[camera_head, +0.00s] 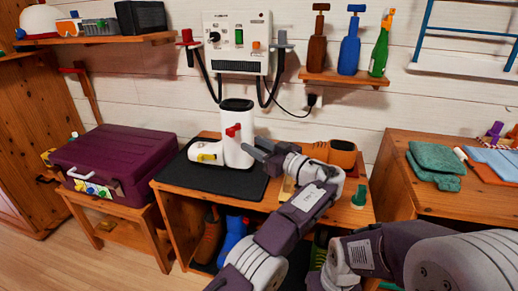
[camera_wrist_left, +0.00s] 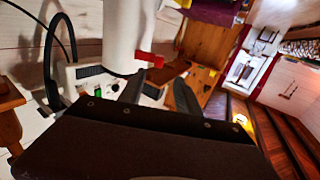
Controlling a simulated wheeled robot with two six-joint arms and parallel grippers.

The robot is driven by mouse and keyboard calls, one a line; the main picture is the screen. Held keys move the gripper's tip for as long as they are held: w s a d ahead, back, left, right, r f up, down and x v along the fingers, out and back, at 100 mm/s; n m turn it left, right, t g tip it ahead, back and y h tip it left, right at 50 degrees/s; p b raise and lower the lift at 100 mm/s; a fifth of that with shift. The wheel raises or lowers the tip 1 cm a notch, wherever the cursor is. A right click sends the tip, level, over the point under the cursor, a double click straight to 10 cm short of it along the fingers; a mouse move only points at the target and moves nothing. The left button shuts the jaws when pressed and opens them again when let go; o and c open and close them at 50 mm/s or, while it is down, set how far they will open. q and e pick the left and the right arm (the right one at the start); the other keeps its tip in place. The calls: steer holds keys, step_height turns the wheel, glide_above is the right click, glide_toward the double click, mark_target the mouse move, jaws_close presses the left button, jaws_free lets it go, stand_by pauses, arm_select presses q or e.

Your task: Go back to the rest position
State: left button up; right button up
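My left gripper (camera_head: 254,147) is beside the white ski boot (camera_head: 238,152), at the boot's right side. The boot stands upright on a black mat (camera_head: 247,184) on the wooden bench and has red and yellow buckles. In the left wrist view, the two dark fingers of the left gripper (camera_wrist_left: 158,95) stand apart with nothing held between them. The boot (camera_wrist_left: 125,35) and its red buckle (camera_wrist_left: 150,58) show just beyond the fingertips. I cannot tell whether a finger touches the boot. My right gripper is not in view.
A brown shoe (camera_head: 338,153) and a small green object (camera_head: 360,196) are on the bench to the right. A purple case (camera_head: 115,162) stands left. A white wall unit (camera_head: 237,45) with hanging black hoses is above. A shelf with bottles (camera_head: 343,77) is at upper right.

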arm_select(q)
steer(key=a+r+n+g+y, duration=0.15)
steer(key=a+r, duration=0.25)
steer(key=a, duration=0.5)
steer(key=a+r+n+g+y, duration=0.1)
steer(key=a+r+n+g, duration=0.25)
steer(key=a, duration=0.55)
steer(key=s+a+f+m+g+h, duration=0.4)
steer(key=a+f, duration=0.3)
steer(key=a, duration=0.5)
steer(key=s+f+m+g+h, duration=0.2)
steer(key=s+f+m+h, duration=0.25)
steer(key=s+f, duration=1.1)
steer(key=s+d+f+m+g+h, duration=0.1)
steer(key=s+d+f+m+h, duration=0.2)
steer(key=s+d+f+h, duration=0.6)
steer(key=s+r+m+y+p, duration=0.2)
steer(key=s+r+p, duration=0.1)
steer(key=r+p, duration=2.5)
steer(key=p, duration=0.3)
steer(key=shift+s+d+r+y+p, duration=0.2)
steer(key=shift+d+r+y+p, duration=0.1)
steer(key=shift+d+r+p, duration=0.1)
